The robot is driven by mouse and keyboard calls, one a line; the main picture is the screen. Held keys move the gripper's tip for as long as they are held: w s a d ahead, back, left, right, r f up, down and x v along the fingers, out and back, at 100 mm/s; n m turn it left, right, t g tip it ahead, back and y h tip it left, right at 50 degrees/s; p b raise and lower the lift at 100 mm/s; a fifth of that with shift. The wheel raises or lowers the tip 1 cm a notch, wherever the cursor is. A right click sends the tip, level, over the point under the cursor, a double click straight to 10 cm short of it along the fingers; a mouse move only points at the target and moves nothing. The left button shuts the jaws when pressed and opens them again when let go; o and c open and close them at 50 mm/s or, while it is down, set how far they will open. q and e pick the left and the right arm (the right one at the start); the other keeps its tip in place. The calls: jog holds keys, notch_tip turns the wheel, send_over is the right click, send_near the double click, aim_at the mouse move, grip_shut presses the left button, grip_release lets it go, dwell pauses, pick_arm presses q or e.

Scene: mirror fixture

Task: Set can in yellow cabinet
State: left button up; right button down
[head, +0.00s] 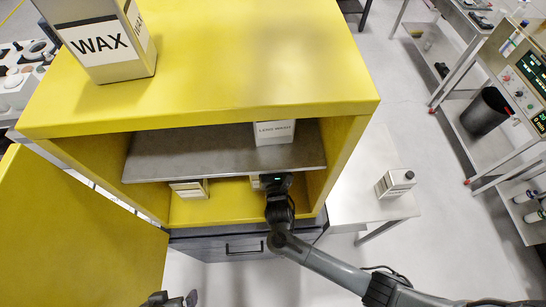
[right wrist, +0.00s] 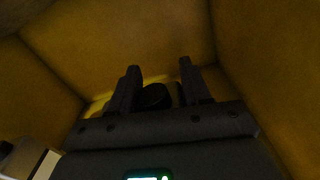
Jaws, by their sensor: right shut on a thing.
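The yellow cabinet (head: 250,60) stands open, its door (head: 70,230) swung out to the left. My right gripper (head: 276,181) reaches into the compartment below the grey shelf (head: 225,152). A pale can (head: 255,183) shows in part beside it, mostly hidden. In the right wrist view my right gripper (right wrist: 158,85) has its fingers on either side of a dark round cap (right wrist: 155,96), shut on that can. I cannot tell whether the can touches the cabinet floor. My left gripper (head: 172,299) shows only in part at the bottom edge; its jaws are unclear.
Another can (head: 190,189) stands left in the lower compartment. A LENS WASH container (head: 274,132) stands on the shelf; a WAX container (head: 108,45) is on top. A white container (head: 394,184) stands on the side table (head: 350,205). The shelf edge is close above my right gripper.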

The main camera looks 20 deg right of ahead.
dwell(0.4)
jog(key=c, duration=0.5)
grip_release()
jog(key=shift+f, duration=0.2)
